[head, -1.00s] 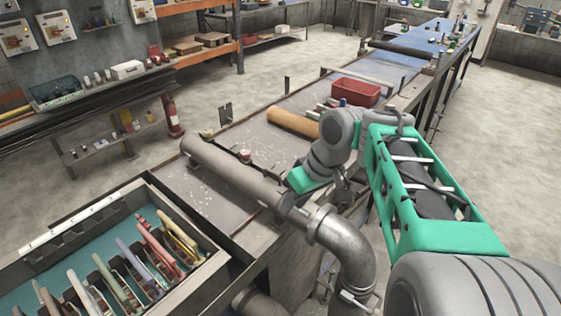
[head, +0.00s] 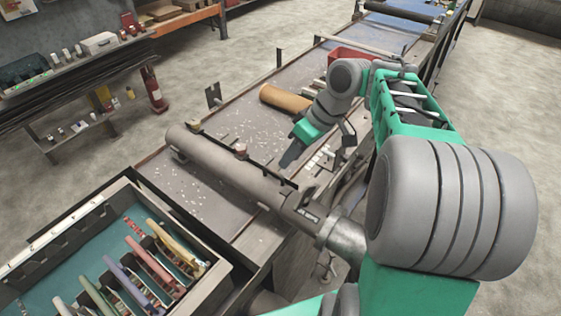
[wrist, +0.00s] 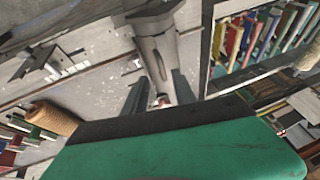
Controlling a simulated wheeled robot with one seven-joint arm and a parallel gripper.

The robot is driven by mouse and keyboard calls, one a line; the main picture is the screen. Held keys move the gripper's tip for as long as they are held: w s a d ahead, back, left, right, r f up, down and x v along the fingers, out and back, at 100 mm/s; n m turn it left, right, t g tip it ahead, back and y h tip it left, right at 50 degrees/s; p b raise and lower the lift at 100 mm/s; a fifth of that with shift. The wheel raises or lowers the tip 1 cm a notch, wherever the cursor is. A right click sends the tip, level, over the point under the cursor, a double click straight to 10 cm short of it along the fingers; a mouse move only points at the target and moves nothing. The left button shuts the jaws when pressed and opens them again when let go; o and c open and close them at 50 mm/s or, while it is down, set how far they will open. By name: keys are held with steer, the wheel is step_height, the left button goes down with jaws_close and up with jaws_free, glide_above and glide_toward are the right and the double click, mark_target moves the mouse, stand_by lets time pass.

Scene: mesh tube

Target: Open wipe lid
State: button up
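My gripper (head: 289,157) is over the workbench, just beside the long grey tube (head: 225,170). In the wrist view my gripper (wrist: 160,82) shows two dark fingers spread apart, with the grey tube (wrist: 158,55) beyond them. A small pale and reddish thing (wrist: 162,101) shows in the gap between the fingers; it is too small to name, and I cannot tell whether they touch it. I cannot make out a wipe lid in either view.
A reddish knob (head: 241,150) stands by the tube. A tan roll (head: 285,98) and a red bin (head: 352,55) lie farther along the bench. A tray of coloured slats (head: 140,262) is at the lower left. A fire extinguisher (head: 153,90) stands beyond the floor gap.

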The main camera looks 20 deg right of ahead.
steer(key=x, duration=0.5)
steer(key=shift+w+a+f, duration=0.1)
steer(key=shift+a+f, duration=0.15)
steer(key=shift+a, duration=0.05)
jaws_close()
stand_by(1.0)
